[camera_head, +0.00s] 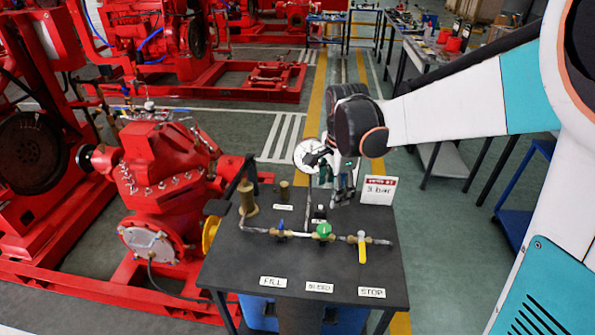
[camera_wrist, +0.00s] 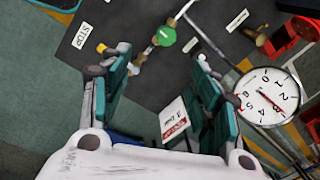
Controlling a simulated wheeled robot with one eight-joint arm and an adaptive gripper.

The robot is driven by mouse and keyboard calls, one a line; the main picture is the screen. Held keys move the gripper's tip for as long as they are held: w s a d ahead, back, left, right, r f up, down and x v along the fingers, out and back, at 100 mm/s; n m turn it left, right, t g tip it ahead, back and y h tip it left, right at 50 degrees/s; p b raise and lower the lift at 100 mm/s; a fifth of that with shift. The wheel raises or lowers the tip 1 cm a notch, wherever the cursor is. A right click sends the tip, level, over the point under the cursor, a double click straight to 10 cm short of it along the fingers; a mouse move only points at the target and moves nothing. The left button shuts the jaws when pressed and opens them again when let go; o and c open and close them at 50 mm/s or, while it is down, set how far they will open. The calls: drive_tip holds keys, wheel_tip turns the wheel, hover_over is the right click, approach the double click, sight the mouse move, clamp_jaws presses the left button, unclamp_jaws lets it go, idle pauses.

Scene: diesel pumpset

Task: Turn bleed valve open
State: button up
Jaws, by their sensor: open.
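A pipe run with valves lies on the dark table (camera_head: 240,268). The round green valve handle (camera_head: 323,230) sits mid-run, behind the BLEED label (camera_head: 319,287). It also shows in the wrist view (camera_wrist: 166,37), beyond and roughly between my fingertips. To its left is a blue-handled valve (camera_head: 281,229), and to its right a yellow lever (camera_head: 362,249) pointing toward the table front. My gripper (camera_head: 338,188) hangs over the table's back part, behind the pipe. Its teal fingers stand apart and empty in the wrist view (camera_wrist: 160,66), not touching the green handle.
A white card reading 3 bar (camera_head: 378,190) stands at the table's back right. A round dial gauge (camera_wrist: 268,97) is right of my fingers in the wrist view. A brass cylinder (camera_head: 247,197) stands at the left. A red pump (camera_head: 160,165) is beside the table.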

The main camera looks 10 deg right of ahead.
sight(325, 228)
drive_tip(key=w+f+m+b, duration=0.1)
drive_tip(key=f, duration=0.5)
drive_tip(key=w+f+m+b, duration=0.1)
drive_tip(key=f+b, duration=0.1)
drive_tip(key=f, duration=0.5)
drive_tip(key=w+f+m+g+b, duration=0.1)
drive_tip(key=w+f, duration=0.1)
drive_tip(key=f, duration=0.4)
drive_tip(key=shift+f+b, duration=0.15)
drive_tip(key=shift+b, duration=0.2)
drive_tip(key=c, duration=1.1)
